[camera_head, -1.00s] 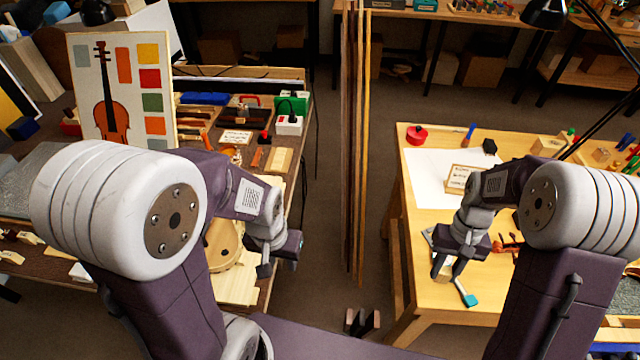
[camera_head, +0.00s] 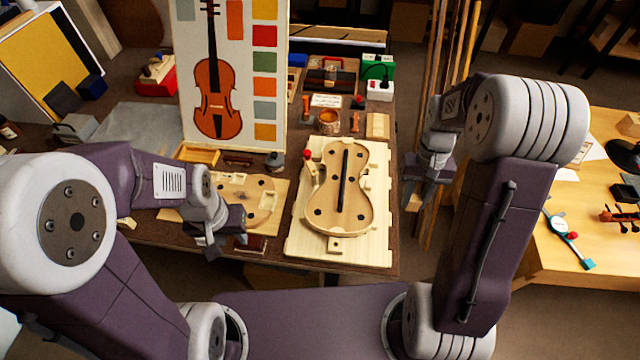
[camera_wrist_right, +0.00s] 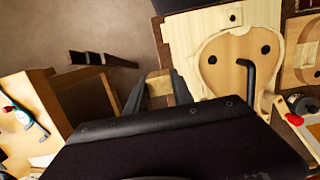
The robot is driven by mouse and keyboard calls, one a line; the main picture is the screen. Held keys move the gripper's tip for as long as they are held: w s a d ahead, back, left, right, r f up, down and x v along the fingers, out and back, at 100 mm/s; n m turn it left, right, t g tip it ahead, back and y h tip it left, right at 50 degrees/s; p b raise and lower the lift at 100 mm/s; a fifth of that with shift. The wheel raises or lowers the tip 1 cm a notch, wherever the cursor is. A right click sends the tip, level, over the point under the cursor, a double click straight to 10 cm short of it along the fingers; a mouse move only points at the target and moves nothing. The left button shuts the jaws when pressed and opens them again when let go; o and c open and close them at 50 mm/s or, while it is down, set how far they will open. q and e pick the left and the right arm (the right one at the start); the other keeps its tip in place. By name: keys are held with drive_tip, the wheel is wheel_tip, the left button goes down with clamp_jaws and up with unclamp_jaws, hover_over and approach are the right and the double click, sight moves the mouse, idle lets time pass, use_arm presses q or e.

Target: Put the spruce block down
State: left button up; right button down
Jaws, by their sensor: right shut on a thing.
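The spruce block (camera_head: 413,203) is a small pale wooden block between the fingers of my right gripper (camera_head: 416,204). It is held in the air just right of the violin bench's right edge. In the right wrist view the block (camera_wrist_right: 159,89) shows between the two grey fingers, with bare floor and wood beyond; its lower part is hidden by the gripper body. My left gripper (camera_head: 226,245) looks open and empty, above the front edge of the dark bench (camera_head: 350,262).
A violin-shaped form (camera_head: 362,190) with a black bar lies on a pale board (camera_head: 376,250) at the bench's right end. A violin chart (camera_head: 160,75) stands behind. A light wooden table (camera_head: 520,250) with a teal-ended tool (camera_head: 557,228) is at right, across a floor gap.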

drive_tip(key=shift+s+d+r, duration=0.1)
drive_tip(key=shift+d, duration=0.25)
hover_over(367, 246)
wheel_tip(367, 246, down, 7)
wheel_tip(367, 246, down, 4)
drive_tip(key=shift+r+b, duration=0.1)
drive_tip(key=shift+b, duration=0.55)
drive_tip(key=shift+f, duration=0.2)
use_arm(q)
drive_tip(key=shift+d+f, duration=0.25)
drive_tip(key=shift+f, duration=0.3)
